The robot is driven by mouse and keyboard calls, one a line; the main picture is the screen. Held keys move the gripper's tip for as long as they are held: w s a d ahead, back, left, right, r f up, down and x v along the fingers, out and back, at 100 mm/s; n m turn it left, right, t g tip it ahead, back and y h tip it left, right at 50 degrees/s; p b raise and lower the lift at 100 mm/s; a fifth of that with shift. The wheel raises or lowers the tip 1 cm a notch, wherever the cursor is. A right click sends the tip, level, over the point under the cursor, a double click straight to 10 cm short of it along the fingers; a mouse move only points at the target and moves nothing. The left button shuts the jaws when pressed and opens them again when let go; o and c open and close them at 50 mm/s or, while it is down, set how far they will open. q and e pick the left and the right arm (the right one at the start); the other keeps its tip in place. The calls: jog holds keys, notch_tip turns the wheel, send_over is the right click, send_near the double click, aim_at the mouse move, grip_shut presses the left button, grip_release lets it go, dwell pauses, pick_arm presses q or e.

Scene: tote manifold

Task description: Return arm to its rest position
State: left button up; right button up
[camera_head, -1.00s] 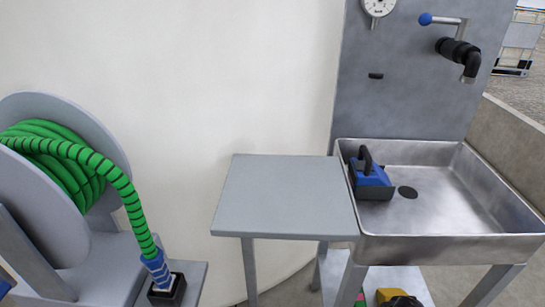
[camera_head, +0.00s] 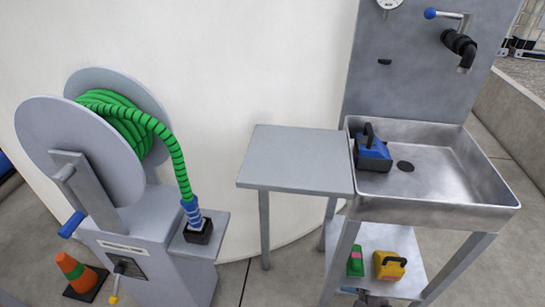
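A green hose (camera_head: 127,119) is wound on the grey reel (camera_head: 75,150) at the left. Its free end runs down to a blue coupling (camera_head: 193,214), which stands upright in a black holder (camera_head: 199,232) on the reel stand's side shelf. A blue tool with a black handle (camera_head: 373,153) rests in the left part of the metal sink (camera_head: 445,165).
A bare grey side table (camera_head: 296,160) stands between reel and sink. A black tap (camera_head: 459,47) with a blue-knobbed lever is on the back panel. A yellow item (camera_head: 390,266) and a green item (camera_head: 355,262) sit on the lower shelf. An orange cone (camera_head: 76,272) stands at lower left.

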jog(key=s+d+r+m+t+h+p, duration=0.1)
jog(key=s+r+m+t+h+p, duration=0.2)
jog(key=r+m, duration=0.75)
jog(key=s+d+r+m+t+h+p, duration=0.1)
jog(key=s+d+r+m+t+p, duration=0.3)
jog(key=m, duration=1.2)
pick_arm(q)
notch_tip(320, 180, up, 6)
jog(key=s+n+p, duration=0.1)
jog(key=s+p, duration=0.1)
jog(key=p, duration=0.2)
jog(key=shift+a+r+n+y, duration=0.2)
jog(key=shift+a+n+y, duration=0.1)
jog(key=shift+a+n, duration=0.15)
pick_arm(e)
jog(key=s+r+m+g+h, duration=0.1)
jog(key=s+m, duration=0.4)
jog(key=m, duration=0.7)
jog(key=s+d+r+m+g+h, duration=0.1)
jog(key=s+m+h, duration=0.2)
jog(key=m, duration=0.9)
jog(key=s, duration=0.3)
jog(key=shift+d+r+m+g+h, duration=0.15)
jog(key=shift+r+m+g+h, duration=0.15)
jog(key=shift+r+m+g, duration=0.1)
